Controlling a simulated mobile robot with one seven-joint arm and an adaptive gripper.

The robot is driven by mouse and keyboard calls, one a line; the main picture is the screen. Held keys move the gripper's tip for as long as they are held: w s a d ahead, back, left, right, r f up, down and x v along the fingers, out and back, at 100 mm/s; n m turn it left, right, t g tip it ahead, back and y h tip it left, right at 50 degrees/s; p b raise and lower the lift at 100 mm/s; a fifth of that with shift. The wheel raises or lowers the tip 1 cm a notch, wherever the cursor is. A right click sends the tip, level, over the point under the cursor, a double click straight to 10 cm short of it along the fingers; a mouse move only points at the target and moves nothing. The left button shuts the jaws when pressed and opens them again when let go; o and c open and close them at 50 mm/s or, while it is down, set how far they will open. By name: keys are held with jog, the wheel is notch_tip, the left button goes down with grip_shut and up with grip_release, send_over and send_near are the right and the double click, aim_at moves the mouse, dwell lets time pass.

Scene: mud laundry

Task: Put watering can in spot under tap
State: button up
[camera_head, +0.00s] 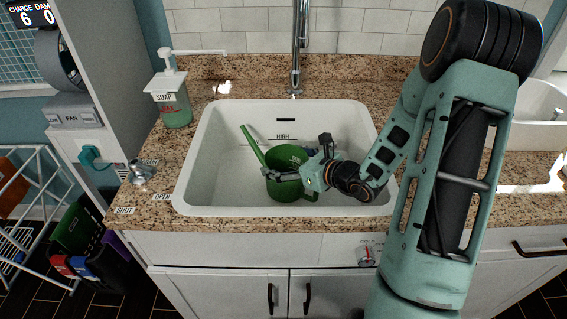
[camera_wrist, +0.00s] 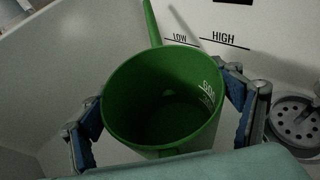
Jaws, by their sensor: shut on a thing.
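The green watering can (camera_head: 284,186) is upright inside the white sink basin, its long spout pointing up and to the left. My gripper (camera_head: 296,176) is around it from the right, with its fingers shut on the can's sides. In the wrist view the can (camera_wrist: 165,95) sits between the two fingers of my gripper (camera_wrist: 168,118), and its open top shows an empty-looking inside with white marks. The silver tap (camera_head: 296,60) rises behind the sink; its lower end is above the back rim. I cannot tell whether the can touches the basin floor.
The white sink (camera_head: 215,170) has LOW and HIGH marks on its back wall. A drain strainer (camera_wrist: 292,122) lies right of the can. A soap bottle (camera_head: 171,95) stands on the granite counter, and a knob (camera_head: 140,172) marked OPEN and SHUT is at front left.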

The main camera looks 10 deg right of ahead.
jog(key=shift+f, duration=0.1)
jog(key=shift+f, duration=0.15)
jog(key=o, duration=1.6)
jog(key=shift+r, duration=0.2)
jog(key=p+v, duration=0.1)
jog(key=v, duration=0.6)
jog(key=shift+s+d, duration=0.1)
jog(key=shift+s, duration=0.15)
